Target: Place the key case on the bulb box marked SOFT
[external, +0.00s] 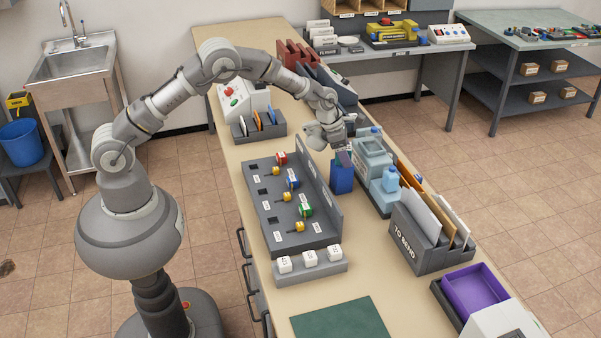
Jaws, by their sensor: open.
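My gripper (338,148) is open and points down over the long table, just above or at the top of an upright dark blue box (342,177); I cannot tell if they touch. No SOFT marking is readable, and I cannot tell for sure which thing is the key case. A grey rack (262,206) holds red, blue and green pieces (305,210) and several yellow ones beside small labels. In front of it, three small white boxes (310,257) with dark lettering, too small to read, stand on a grey stand (325,270).
A grey bin with light blue bottles (390,180) stands right of the gripper. A grey "TO BEND" file holder (416,246) and a purple tray (474,289) are nearer the front. A green mat (340,320) lies bare at the table's front. The rack's raised back panel is close.

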